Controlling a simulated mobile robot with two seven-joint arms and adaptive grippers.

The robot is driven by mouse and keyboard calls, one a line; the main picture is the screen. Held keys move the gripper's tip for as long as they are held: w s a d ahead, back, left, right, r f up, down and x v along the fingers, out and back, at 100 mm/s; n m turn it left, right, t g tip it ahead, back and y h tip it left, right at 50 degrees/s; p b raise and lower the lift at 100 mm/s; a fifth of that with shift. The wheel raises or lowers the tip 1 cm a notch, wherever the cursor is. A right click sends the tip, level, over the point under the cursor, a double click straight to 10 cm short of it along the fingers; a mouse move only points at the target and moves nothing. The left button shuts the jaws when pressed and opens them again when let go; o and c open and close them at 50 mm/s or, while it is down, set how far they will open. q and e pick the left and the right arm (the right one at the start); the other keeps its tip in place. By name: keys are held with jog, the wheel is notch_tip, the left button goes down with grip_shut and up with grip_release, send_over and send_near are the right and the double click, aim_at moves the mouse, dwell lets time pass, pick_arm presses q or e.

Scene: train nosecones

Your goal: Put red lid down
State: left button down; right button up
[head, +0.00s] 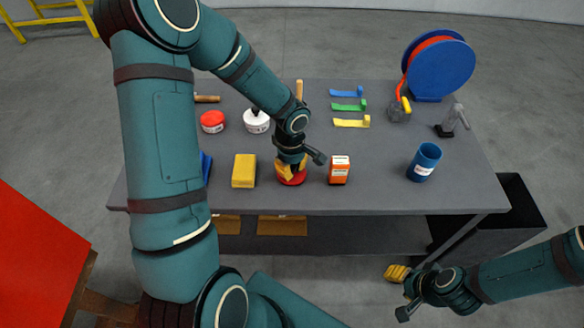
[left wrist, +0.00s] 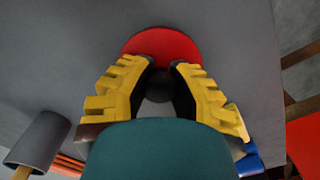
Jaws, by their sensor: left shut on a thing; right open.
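The red lid (head: 291,180) is a round red disc near the front edge of the grey table, under my left gripper (head: 290,170). The lid also shows in the left wrist view (left wrist: 160,42), beyond the yellow fingers. My left gripper (left wrist: 160,75) points down and is shut on the lid, with a dark round part between its fingers. The lid is at or just above the tabletop; I cannot tell whether it touches. My right gripper (head: 407,292) is open and empty, low in front of the table. The fingers partly hide the lid.
A yellow block (head: 244,171) lies left of the lid and an orange-white box (head: 339,170) stands right. Behind are a red-and-white tin (head: 212,121) and a white container (head: 256,121). A blue cup (head: 424,162) stands right. The tabletop (head: 380,185) between box and cup is clear.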

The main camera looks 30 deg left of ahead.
pick_arm(q)
jog(key=shift+f, duration=0.15)
jog(key=c, duration=1)
grip_release()
jog(key=shift+r, duration=0.25)
notch_tip(320, 180, up, 12)
jog(key=shift+a+f+p, duration=0.1)
jog(key=shift+p, duration=0.85)
jog(key=shift+s, duration=0.1)
